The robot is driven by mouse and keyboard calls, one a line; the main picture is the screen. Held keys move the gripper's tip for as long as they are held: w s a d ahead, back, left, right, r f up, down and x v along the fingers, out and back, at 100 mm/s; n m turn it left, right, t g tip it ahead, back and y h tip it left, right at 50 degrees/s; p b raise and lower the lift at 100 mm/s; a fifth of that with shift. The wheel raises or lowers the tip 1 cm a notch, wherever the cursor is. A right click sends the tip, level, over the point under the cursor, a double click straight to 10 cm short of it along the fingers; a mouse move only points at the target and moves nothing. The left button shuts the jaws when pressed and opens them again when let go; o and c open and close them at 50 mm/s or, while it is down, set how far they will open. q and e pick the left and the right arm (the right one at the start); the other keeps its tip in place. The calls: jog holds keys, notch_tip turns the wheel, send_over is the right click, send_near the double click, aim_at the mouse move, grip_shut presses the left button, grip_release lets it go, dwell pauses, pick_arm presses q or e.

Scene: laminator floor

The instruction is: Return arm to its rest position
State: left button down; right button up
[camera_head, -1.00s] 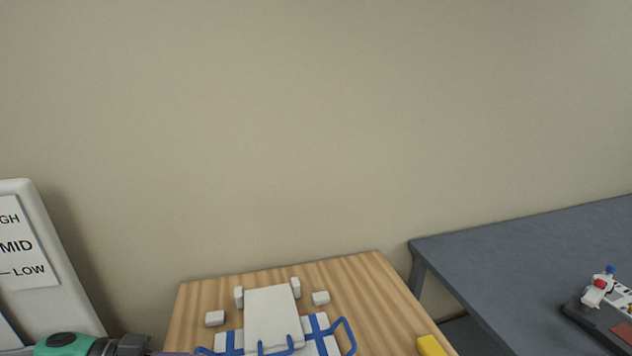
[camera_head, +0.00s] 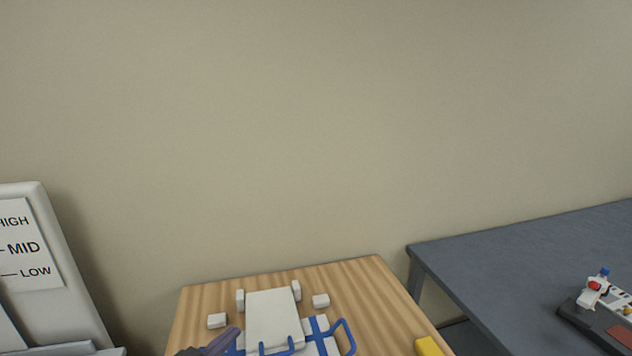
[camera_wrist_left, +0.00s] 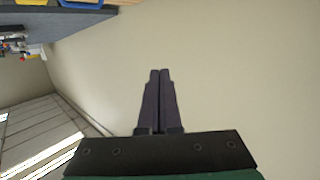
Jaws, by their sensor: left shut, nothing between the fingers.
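My left gripper (camera_head: 222,341) shows at the bottom of the head view, in front of the left part of the white and blue fixture (camera_head: 273,318) on the wooden table. Only its dark fingers show there; the rest is cut off by the frame edge. In the left wrist view my left gripper (camera_wrist_left: 160,72) has its two fingers together, with nothing between them. Plain wall fills most of the view beyond the fingertips. My right gripper is not in view.
The wooden table (camera_head: 380,300) holds small white blocks and a yellow block (camera_head: 428,346). A grey table (camera_head: 500,255) at right carries a device (camera_head: 598,310). A white panel marked HIGH, MID, LOW (camera_head: 25,245) stands at left. The wall behind is bare.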

pick_arm(q)
jog(key=s+a+f+n+g+y, duration=0.25)
jog(key=s+f+g, duration=0.25)
jog(key=s, duration=0.5)
jog(key=s+a+f+n+g+y, duration=0.15)
jog(key=s+f+g+y, duration=0.35)
jog(key=s, duration=0.5)
jog(key=s+f+m+g+h+b, duration=0.1)
jog(key=s+f+b, duration=0.15)
jog(key=f, duration=1.25)
jog(key=s+f+g+b, duration=0.1)
jog(key=f+b, duration=0.2)
jog(key=f, duration=1.3)
jog(key=s+a+f+b, duration=0.1)
jog(key=s+f+b, duration=0.1)
jog(key=s+f, duration=0.6)
jog(key=s+a+f+g+b, duration=0.1)
jog(key=s+a+f+b, duration=0.1)
jog(key=s+f, duration=0.5)
notch_tip(320, 180, down, 2)
jog(key=shift+s+a+f, duration=0.15)
jog(key=shift+s+f, duration=0.1)
jog(key=shift+s, duration=0.15)
